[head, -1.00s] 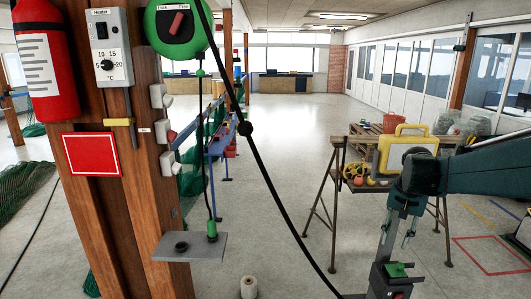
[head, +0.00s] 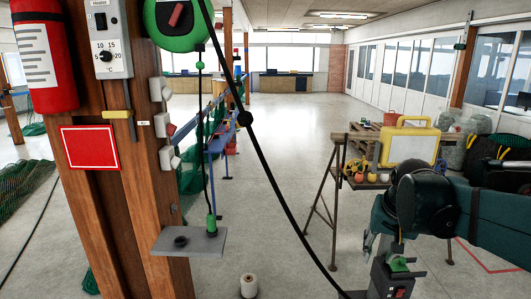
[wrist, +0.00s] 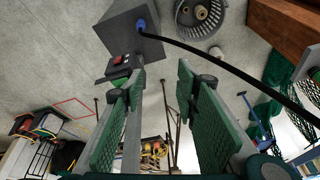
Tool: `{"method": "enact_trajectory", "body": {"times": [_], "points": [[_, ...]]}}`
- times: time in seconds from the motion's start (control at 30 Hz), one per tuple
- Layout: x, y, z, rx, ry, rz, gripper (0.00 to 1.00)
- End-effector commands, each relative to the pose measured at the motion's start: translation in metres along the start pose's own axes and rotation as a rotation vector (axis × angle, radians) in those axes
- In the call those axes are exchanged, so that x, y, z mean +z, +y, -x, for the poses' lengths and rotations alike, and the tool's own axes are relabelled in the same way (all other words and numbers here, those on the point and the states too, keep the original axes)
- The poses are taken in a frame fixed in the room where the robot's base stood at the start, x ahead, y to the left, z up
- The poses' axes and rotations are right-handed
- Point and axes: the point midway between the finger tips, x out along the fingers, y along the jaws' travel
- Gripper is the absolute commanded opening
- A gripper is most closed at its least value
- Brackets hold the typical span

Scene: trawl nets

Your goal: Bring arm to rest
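My arm comes in from the right edge of the head view. Its dark joint hangs in front of the right part of the work table. My gripper (wrist: 160,78) is open in the wrist view, with its two green-padded fingers well apart and nothing between them. In the head view my gripper (head: 384,246) points downward and is partly hidden behind my arm. A dark grey box (wrist: 130,32) with a red switch and a blue cable connector lies beyond the left fingertip in the wrist view. I cannot tell whether it touches the finger.
A trestle table (head: 352,175) with a yellow case (head: 408,145) stands behind my arm. A wooden post (head: 115,205) with a red sign (head: 89,148) stands at the left. A black cable (head: 275,175) hangs across the middle. The floor (head: 295,120) beyond is clear.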

Motion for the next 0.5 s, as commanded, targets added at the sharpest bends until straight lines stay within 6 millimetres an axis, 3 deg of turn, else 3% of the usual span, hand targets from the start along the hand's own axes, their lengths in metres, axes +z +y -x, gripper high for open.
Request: {"method": "enact_trajectory", "body": {"times": [0.5], "points": [[0.088, -0.021, 0.008, -0.043, 0.108, 0.137, 0.31]]}}
